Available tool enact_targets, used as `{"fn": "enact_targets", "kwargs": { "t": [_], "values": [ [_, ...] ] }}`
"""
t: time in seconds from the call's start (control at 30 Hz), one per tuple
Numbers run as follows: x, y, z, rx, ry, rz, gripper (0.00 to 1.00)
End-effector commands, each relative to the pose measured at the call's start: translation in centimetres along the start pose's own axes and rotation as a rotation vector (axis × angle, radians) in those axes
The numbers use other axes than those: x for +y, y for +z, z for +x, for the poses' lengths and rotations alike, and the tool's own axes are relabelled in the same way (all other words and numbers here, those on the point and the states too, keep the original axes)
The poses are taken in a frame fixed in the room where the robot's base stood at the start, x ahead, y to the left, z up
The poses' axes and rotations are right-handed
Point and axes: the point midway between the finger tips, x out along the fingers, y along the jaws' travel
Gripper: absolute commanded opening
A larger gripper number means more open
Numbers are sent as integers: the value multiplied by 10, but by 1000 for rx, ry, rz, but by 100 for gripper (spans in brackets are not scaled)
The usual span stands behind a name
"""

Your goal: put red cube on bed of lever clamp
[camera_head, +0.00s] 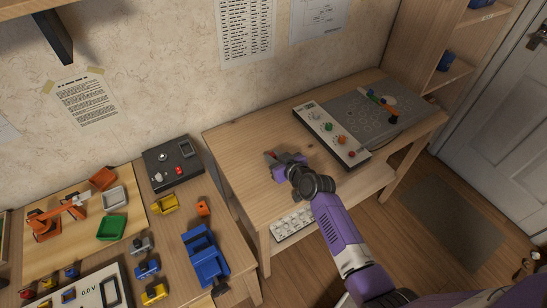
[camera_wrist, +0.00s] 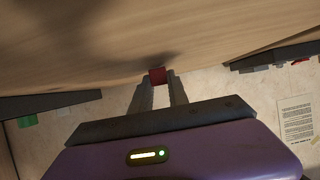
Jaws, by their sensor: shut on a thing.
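The red cube (camera_wrist: 157,76) is held between my gripper's fingertips in the wrist view. In the head view my gripper (camera_head: 271,156) is over the left part of the right wooden table, its fingers pointing up-left. A small red patch, probably the cube, shows at its tips there. An orange device with a long arm (camera_head: 50,217) stands on the left bench, far to the left of my gripper. It looks like the lever clamp, but its bed is too small to make out. I cannot tell the gap between the cube and the table.
On the left bench are a blue vise-like block (camera_head: 205,257), a dark box (camera_head: 172,163), a green tray (camera_head: 111,227), a grey tray (camera_head: 115,198) and small coloured parts. A control panel (camera_head: 331,134) and a grey mat (camera_head: 370,107) lie on the right table (camera_head: 235,140).

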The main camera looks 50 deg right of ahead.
Motion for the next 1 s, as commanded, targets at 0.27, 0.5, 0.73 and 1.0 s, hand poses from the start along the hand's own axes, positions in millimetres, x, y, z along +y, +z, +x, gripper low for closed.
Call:
{"fn": "enact_targets", "kwargs": {
  "t": [0.27, 0.5, 0.73, 1.0],
  "values": [
    [0, 1, 1, 1, 0, 0, 0],
    [0, 3, 1, 1, 0, 0, 42],
    [0, 3, 1, 1, 0, 1, 42],
    [0, 2, -8, -1, 0, 1, 42]
  ]
}}
